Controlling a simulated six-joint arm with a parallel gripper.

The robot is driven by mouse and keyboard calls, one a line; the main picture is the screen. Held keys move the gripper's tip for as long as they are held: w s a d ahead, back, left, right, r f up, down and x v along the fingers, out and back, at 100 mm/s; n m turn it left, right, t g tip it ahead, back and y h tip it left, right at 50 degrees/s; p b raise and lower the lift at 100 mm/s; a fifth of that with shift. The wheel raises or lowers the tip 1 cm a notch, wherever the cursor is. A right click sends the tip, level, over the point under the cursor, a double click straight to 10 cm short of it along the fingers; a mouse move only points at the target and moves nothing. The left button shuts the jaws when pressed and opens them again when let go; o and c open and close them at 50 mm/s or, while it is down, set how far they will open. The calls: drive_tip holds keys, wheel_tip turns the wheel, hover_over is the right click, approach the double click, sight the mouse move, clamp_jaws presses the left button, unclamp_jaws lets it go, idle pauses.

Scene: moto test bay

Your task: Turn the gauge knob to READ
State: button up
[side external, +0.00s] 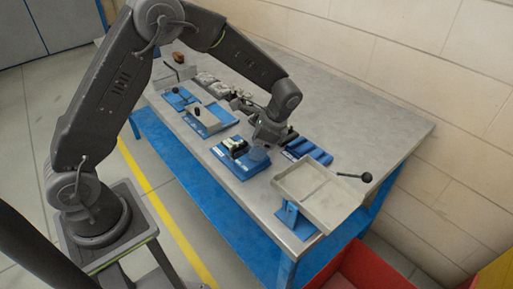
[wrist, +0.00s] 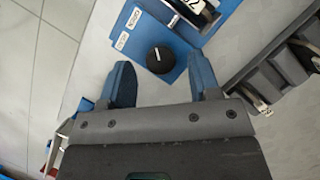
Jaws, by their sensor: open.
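The gauge knob (wrist: 160,61) is a round black knob with a short white mark, on a blue plate (wrist: 185,68) in the wrist view. The mark points roughly toward the top of the picture. Two small white labels (wrist: 128,28) sit up and left of it; their words are too small to read. Part of the gauge (wrist: 193,8) shows at the top edge. My gripper (wrist: 161,72) is open, with one blue finger on each side of the knob and a gap to both. In the side view my gripper (side external: 264,146) is over the blue gauge base (side external: 229,165); the knob is hidden there.
Blue blocks (side external: 312,150) lie right of my gripper. A grey tray (side external: 310,194) stands at the table's right end, near a black ball-ended lever (side external: 366,177). Other blue fixtures (side external: 215,119) stand to the left. Bare tabletop (side external: 385,125) lies toward the wall.

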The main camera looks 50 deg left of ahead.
drive_tip(key=shift+s+a+f, duration=0.15)
drive_tip(key=shift+s+f, duration=0.05)
drive_tip(key=shift+f, duration=0.45)
drive_tip(key=shift+c, duration=0.5)
drive_tip(key=c, duration=0.8)
